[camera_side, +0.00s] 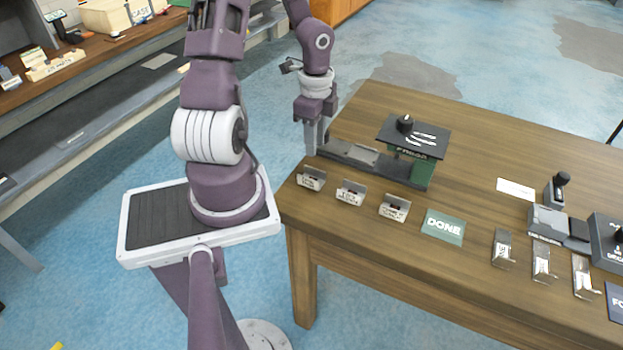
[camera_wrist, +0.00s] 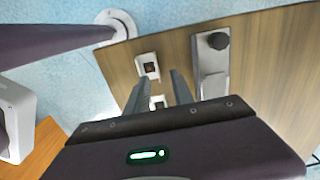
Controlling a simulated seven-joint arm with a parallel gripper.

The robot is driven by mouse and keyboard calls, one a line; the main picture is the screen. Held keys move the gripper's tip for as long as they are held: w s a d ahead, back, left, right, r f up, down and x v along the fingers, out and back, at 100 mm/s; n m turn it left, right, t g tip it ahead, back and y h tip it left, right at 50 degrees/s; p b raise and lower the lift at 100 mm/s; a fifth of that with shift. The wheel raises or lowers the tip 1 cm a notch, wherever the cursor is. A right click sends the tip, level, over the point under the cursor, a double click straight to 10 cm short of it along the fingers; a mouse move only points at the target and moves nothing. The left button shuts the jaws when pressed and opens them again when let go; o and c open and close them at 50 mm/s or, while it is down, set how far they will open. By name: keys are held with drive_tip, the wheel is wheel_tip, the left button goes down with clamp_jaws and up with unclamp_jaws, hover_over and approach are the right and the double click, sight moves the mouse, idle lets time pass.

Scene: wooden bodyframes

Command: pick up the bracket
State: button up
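Three small metal brackets with printed faces stand in a row at the table's left front: a left one (camera_side: 311,178), a middle one (camera_side: 351,192) and a right one (camera_side: 394,207). Several similar brackets, one of them here (camera_side: 502,248), stand further right. My gripper (camera_side: 311,145) is by the table's left corner, near the left bracket. In the wrist view its fingers (camera_wrist: 156,80) are apart with nothing held. One bracket (camera_wrist: 148,67) shows near the fingertips, and another (camera_wrist: 157,102) shows between the fingers, partly hidden by my gripper's body. Which bracket the task means cannot be told.
A green and black fixture (camera_side: 422,172) with a black knob stands behind the row. A green DONE card (camera_side: 443,226) lies right of the brackets. A white label (camera_side: 516,189) and a grey device (camera_side: 547,222) are further right. The wooden table (camera_side: 470,130) has free room behind them.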

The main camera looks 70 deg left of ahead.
drive_tip(key=f, duration=0.7)
drive_tip(key=shift+s+d+f, duration=0.1)
drive_tip(key=shift+d, duration=0.25)
clamp_jaws()
idle(1.0)
